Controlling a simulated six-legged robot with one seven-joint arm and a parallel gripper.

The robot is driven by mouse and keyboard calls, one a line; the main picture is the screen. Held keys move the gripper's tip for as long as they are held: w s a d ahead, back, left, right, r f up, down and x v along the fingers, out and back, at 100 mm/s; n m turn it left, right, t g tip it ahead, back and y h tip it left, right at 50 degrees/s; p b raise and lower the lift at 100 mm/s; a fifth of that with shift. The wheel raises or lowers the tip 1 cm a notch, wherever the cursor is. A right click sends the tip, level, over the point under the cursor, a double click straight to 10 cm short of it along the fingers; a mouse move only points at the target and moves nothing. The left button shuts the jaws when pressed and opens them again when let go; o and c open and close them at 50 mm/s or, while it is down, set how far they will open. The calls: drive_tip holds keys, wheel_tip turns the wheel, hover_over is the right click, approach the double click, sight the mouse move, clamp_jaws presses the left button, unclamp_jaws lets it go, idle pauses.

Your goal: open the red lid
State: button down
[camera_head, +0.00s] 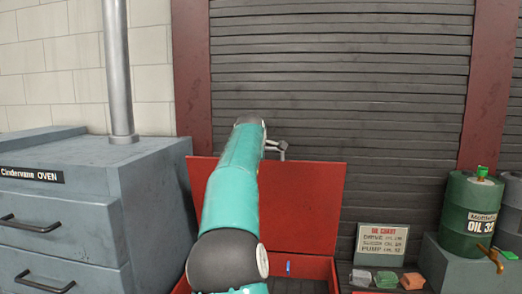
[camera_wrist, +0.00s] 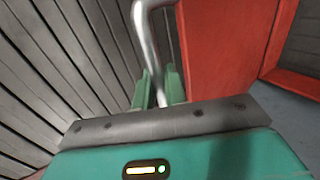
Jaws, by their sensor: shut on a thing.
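The red lid (camera_head: 300,205) stands raised, roughly upright, at the back of a red box (camera_head: 318,268). Part of the box's dark inside shows below it. A bent silver handle (camera_head: 276,147) shows at the lid's top edge, beside the end of my teal arm. In the wrist view, the handle (camera_wrist: 151,50) runs down between the green fingers of my gripper (camera_wrist: 159,84), which is shut on it. The lid's red panel (camera_wrist: 222,45) is just right of the fingers. In the head view my arm hides the gripper and the lid's left part.
A grey oven cabinet (camera_head: 80,190) stands close on the left. A slatted shutter (camera_head: 345,90) is behind the lid. On the right are an oil chart sign (camera_head: 382,243), several coloured blocks (camera_head: 386,279) and a green oil drum (camera_head: 470,212).

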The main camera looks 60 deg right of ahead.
drive_tip(key=c, duration=1.5)
unclamp_jaws()
drive_tip(key=shift+c, duration=0.2)
drive_tip(key=v, duration=1.3)
drive_tip(key=shift+s+a, duration=0.2)
drive_tip(key=shift+a, duration=0.1)
drive_tip(key=shift+r, duration=0.15)
